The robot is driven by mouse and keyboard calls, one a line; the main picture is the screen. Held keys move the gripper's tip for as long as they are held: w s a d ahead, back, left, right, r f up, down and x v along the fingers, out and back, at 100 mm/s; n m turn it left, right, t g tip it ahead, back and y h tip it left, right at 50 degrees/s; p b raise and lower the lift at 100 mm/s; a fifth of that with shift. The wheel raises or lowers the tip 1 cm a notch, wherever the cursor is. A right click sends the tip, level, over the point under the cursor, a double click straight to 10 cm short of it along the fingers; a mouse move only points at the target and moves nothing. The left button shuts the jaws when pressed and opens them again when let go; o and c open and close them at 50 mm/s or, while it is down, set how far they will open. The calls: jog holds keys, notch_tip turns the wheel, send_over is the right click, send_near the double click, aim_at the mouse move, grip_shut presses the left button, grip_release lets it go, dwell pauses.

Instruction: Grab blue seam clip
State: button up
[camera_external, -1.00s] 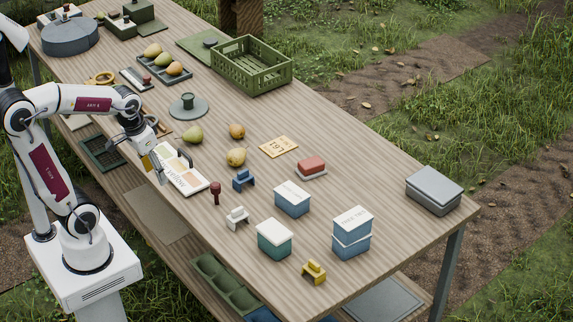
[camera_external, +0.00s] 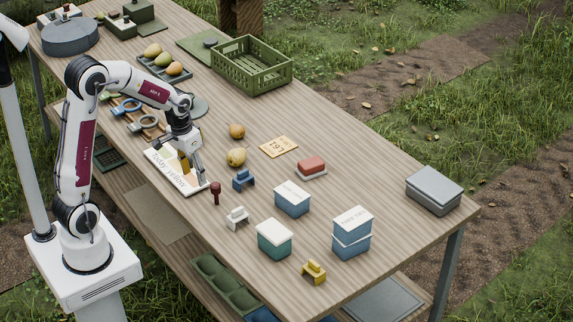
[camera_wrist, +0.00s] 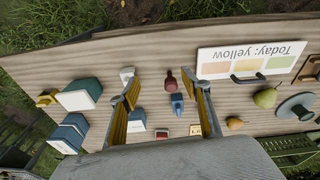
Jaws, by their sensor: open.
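The blue seam clip (camera_external: 243,180) stands on the table, between the yellow pear and the dark red stamp-like piece. It also shows in the wrist view (camera_wrist: 177,104), between my fingers in the picture and just below the red piece. My gripper (camera_external: 194,174) is open and empty, pointing down above the right part of the "Today: yellow" board, left of the clip and apart from it. In the wrist view my gripper (camera_wrist: 166,80) shows two spread fingers with yellow inner pads. A white clip (camera_external: 237,219) and a yellow clip (camera_external: 313,272) stand farther toward the front.
The dark red piece (camera_external: 215,193) stands close to the blue clip. The "Today: yellow" board (camera_external: 166,172) lies below my gripper. A yellow pear (camera_external: 236,157), a blue box (camera_external: 292,199) and a green box (camera_external: 274,239) are nearby.

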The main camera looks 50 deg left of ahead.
jog(key=w+a+f+t, duration=0.1)
jog(key=w+a+f, duration=0.2)
jog(key=w+f, duration=0.65)
jog(key=t, duration=0.2)
send_near(242, 171)
notch_tip(242, 171, down, 3)
jog(key=shift+w+d+m, duration=0.3)
jog(key=shift+w+d, duration=0.05)
jog(key=shift+f, duration=0.1)
jog(key=shift+x, duration=1.2)
jog(key=shift+a, duration=0.1)
jog(key=shift+w+x, duration=0.2)
jog(key=shift+x, duration=2.4)
jog(key=shift+a, duration=0.15)
jog(key=c, duration=1)
